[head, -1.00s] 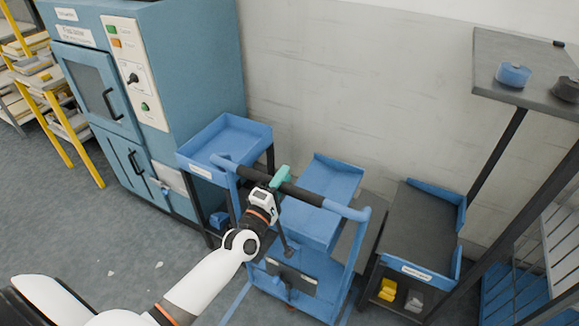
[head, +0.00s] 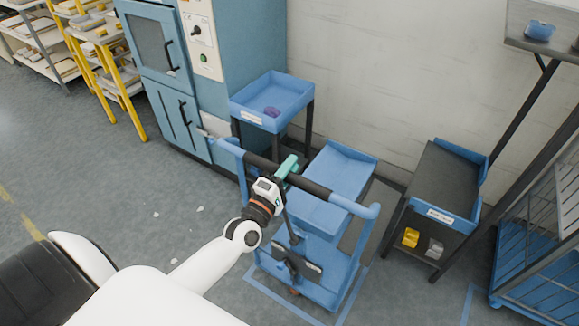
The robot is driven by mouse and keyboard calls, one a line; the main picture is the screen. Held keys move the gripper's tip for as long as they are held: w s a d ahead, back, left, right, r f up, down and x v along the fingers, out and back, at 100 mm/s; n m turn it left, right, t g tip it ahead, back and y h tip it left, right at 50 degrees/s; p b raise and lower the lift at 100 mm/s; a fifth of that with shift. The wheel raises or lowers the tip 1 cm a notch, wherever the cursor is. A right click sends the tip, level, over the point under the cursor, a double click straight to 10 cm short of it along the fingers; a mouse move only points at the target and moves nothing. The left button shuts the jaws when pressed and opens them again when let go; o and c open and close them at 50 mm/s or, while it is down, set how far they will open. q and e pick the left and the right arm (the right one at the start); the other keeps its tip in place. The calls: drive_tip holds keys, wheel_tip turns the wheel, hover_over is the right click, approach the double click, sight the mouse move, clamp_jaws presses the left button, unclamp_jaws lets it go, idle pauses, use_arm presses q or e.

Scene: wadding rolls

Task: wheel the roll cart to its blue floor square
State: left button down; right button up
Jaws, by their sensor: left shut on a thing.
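The blue roll cart (head: 328,218) stands upright in the middle of the head view, its black-gripped push handle (head: 316,190) toward me. My left gripper (head: 287,168) is shut on the handle, left of its middle. The visible part of the cart's upper tray looks empty. A blue floor outline (head: 349,297) shows around the near end of the cart's base; its near edge and parts of both sides are visible, and the cart hides the far part. The cart's near end appears inside these lines. My right gripper is out of view.
A blue tray stand (head: 268,122) holding a small purple thing is at the cart's left, beside a blue cabinet (head: 160,45). A dark-topped stand (head: 440,175) is at its right. A wall is behind. A blue cage (head: 510,275) stands far right.

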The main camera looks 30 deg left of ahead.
use_arm(q)
drive_tip(key=shift+s, duration=0.1)
idle(0.3)
drive_tip(key=c, duration=1.1)
unclamp_jaws()
drive_tip(key=shift+s, duration=0.1)
drive_tip(key=shift+s+f, duration=0.2)
drive_tip(key=shift+s, duration=0.05)
drive_tip(key=s+b, duration=0.1)
drive_tip(key=s, duration=0.2)
drive_tip(key=s+f+b, duration=0.1)
drive_tip(key=s, duration=0.3)
drive_tip(key=s+f+b, duration=0.1)
drive_tip(key=s+b, duration=0.1)
drive_tip(key=s, duration=0.2)
drive_tip(key=shift+s+a, duration=0.15)
